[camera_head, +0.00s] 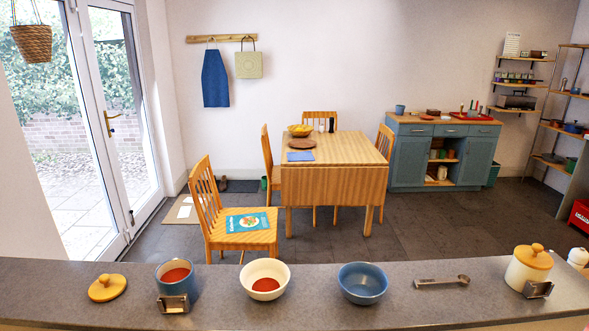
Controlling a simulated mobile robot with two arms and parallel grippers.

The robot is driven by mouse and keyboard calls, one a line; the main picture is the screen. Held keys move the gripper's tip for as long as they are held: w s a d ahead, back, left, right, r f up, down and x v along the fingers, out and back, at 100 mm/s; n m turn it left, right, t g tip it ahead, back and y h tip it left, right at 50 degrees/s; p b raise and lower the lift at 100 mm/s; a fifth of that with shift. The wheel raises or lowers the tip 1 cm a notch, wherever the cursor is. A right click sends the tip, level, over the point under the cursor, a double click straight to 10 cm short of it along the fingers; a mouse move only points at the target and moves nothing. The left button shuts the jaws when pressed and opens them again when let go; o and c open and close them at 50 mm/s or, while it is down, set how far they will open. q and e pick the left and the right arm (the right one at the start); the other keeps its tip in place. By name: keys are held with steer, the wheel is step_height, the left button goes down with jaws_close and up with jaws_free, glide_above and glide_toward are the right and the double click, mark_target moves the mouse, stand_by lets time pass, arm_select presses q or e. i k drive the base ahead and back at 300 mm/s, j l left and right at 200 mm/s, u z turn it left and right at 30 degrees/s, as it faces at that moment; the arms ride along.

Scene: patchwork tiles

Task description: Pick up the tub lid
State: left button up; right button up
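A round yellow-orange lid with a knob (107,288) lies flat on the grey counter at the far left. Beside it on the right stands an open blue tub (174,277) with red contents. At the right end stands a cream tub (526,275) with a similar yellow-orange knobbed lid (533,256) seated on top. I cannot tell from the view which lid is the tub lid. Neither of my grippers shows in the head view.
The grey counter (330,311) also holds a white bowl (265,268) with red contents, an empty blue bowl (362,280) and a metal measuring spoon (441,282). Small metal holders stand before the blue tub (173,304) and the cream tub (538,290). The front strip is mostly clear.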

mark_target(108, 287)
steer(key=u, duration=1.25)
